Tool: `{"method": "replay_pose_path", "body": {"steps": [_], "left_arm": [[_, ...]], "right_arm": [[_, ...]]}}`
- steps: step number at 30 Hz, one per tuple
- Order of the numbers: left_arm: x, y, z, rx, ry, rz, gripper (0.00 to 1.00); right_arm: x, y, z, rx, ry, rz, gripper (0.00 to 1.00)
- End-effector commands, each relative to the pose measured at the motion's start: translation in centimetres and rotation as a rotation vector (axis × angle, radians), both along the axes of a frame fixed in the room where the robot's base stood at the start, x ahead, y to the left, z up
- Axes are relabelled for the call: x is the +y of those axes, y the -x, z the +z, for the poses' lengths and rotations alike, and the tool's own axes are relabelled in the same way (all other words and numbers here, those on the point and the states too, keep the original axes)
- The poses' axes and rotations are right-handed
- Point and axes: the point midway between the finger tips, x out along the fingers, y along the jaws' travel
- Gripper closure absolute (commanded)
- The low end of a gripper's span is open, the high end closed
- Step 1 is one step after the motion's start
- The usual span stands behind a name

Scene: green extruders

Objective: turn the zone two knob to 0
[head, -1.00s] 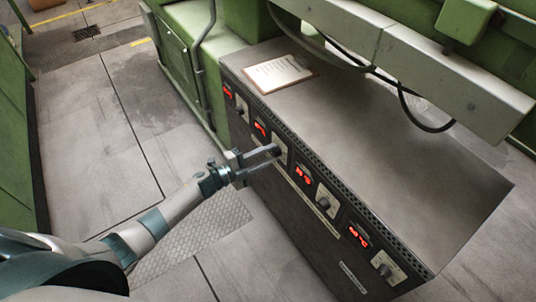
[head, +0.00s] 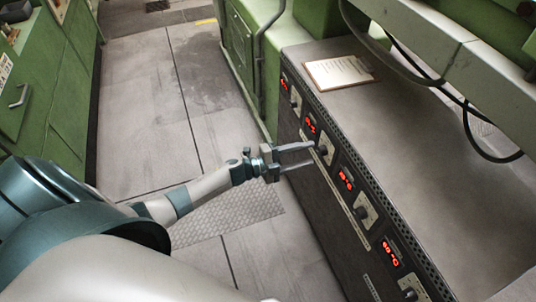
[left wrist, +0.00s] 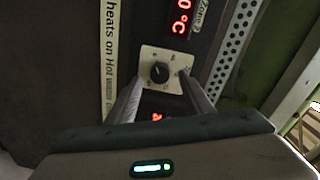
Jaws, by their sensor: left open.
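The zone two knob (left wrist: 160,73) is a small dark round dial on a pale square plate with markings. In the head view the knob plate (head: 327,146) is the second from the far end of the control panel. A red display (left wrist: 181,17) labelled "Zone 2" is beside it; only "0°C" of its reading shows in the wrist view. My left gripper (head: 314,154) is open, its fingertips close to the knob. In the left wrist view the fingertips (left wrist: 160,83) lie on either side of the knob; I cannot tell whether they touch it. My right gripper is out of view.
Other red displays and knobs line the panel, including a nearer knob (head: 364,211). A clipboard (head: 339,72) lies on the cabinet's flat top (head: 420,150). The floor to the left is open.

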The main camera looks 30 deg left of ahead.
Motion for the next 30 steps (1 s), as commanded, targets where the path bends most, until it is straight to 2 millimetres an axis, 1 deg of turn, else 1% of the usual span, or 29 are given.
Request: {"method": "replay_pose_path", "body": {"steps": [1, 12, 18, 24, 30], "left_arm": [[0.7, 0.8, -0.2, 0.002, -0.002, 0.000, 0.53], [5.4, 6.6, 0.2, 0.003, -0.001, 0.000, 0.53], [7.6, 9.2, 0.4, 0.002, -0.001, 0.000, 0.53], [8.7, 10.5, 0.6, 0.001, -0.001, 0.000, 0.53], [8.9, 10.8, 0.7, 0.000, 0.000, 0.000, 0.53]], "right_arm": [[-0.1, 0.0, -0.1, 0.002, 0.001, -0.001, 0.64], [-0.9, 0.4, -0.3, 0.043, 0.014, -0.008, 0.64], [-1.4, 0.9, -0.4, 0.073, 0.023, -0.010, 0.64], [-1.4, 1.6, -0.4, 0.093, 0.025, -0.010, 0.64], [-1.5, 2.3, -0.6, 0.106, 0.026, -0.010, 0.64]]}}
